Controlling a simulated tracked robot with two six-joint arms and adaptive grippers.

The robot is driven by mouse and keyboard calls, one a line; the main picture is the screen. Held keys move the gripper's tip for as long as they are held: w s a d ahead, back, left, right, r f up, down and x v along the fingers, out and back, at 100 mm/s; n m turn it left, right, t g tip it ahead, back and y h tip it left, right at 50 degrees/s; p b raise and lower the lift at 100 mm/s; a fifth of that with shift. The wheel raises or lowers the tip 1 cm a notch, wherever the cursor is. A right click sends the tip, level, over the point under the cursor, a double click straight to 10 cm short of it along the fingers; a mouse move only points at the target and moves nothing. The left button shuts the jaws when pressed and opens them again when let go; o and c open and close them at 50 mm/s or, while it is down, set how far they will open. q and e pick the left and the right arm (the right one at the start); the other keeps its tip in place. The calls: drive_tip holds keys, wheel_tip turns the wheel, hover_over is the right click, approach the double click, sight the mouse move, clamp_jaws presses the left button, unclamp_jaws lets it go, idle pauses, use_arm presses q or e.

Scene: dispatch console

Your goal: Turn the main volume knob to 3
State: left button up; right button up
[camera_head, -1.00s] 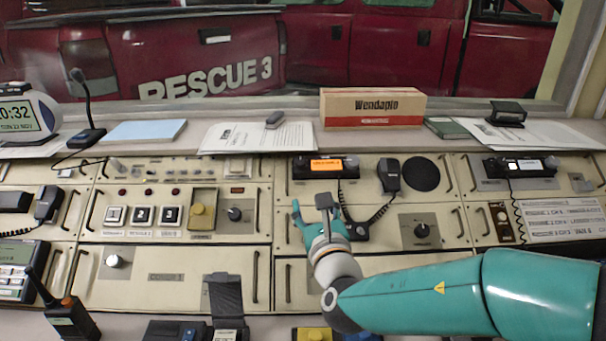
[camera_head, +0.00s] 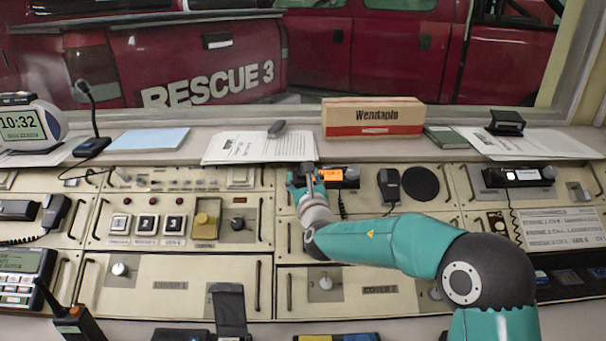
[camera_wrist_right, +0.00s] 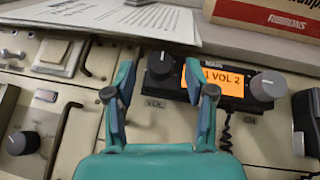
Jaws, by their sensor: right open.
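The main radio (camera_wrist_right: 228,83) has an orange display reading "1 VOL 2" in the right wrist view. Its dark volume knob (camera_wrist_right: 160,66), marked VOL, is at the display's left; a grey knob (camera_wrist_right: 268,86) marked CH is at its right. My right gripper (camera_wrist_right: 159,82) is open, with one finger on each side of the volume knob in the picture. I cannot tell whether they touch it. In the head view my right gripper (camera_head: 304,174) is at the left end of the radio's display (camera_head: 331,174) and hides the volume knob. My left gripper is not in view.
Papers (camera_head: 262,144) and a cardboard box (camera_head: 373,117) lie on the shelf behind the radio. A hand microphone (camera_head: 389,186) and a round speaker (camera_head: 420,184) are to its right. Another black knob (camera_wrist_right: 20,143) is at the left in the wrist view.

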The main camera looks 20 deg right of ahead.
drive_tip(key=shift+w, duration=0.45)
clamp_jaws()
